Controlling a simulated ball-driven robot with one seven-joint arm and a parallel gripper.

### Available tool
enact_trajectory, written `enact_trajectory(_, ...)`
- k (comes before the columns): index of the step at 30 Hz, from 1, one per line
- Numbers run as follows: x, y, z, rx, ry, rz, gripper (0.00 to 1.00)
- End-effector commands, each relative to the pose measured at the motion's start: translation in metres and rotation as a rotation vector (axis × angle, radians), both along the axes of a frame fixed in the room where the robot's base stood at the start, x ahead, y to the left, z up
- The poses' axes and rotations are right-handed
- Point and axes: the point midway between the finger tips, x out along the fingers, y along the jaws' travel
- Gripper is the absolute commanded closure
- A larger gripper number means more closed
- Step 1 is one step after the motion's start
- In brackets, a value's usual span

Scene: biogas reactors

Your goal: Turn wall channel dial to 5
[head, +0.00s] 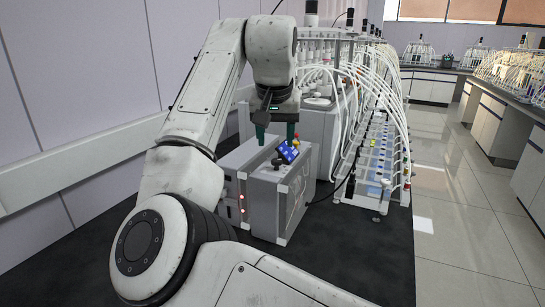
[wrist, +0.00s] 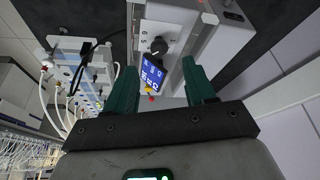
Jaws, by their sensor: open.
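The dial is a round black knob (wrist: 158,46) on the light panel of a grey box, seen in the wrist view. Digits that look like 5 and 6 show left of it; its pointer setting is too small to read. In the head view a dark knob (head: 277,163) shows on top of the box (head: 265,205), beside the blue display (head: 287,151). My gripper (head: 276,137) is open and empty above the box, its green fingers pointing down. In the wrist view the fingers (wrist: 158,66) stand either side of the display, with the knob just beyond the tips.
A red button (wrist: 151,98) and a yellow one sit beside the display. A rack of bottles with many white tubes (head: 375,140) stands right of the box. A second grey unit (head: 232,180) adjoins it at left. The dark bench top (head: 330,255) in front is clear.

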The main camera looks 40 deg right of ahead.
Motion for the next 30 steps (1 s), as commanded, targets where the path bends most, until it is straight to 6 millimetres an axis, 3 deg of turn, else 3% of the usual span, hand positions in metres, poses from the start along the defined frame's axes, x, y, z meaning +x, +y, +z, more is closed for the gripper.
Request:
enact_trajectory(3,0.006,-0.006,-0.022,0.001,0.001,0.001,0.45)
enact_trajectory(10,0.014,-0.015,-0.050,0.000,-0.001,0.001,0.45)
enact_trajectory(23,0.016,-0.019,-0.060,-0.001,-0.002,0.000,0.45)
enact_trajectory(30,0.016,-0.018,-0.060,-0.001,-0.002,0.000,0.67)
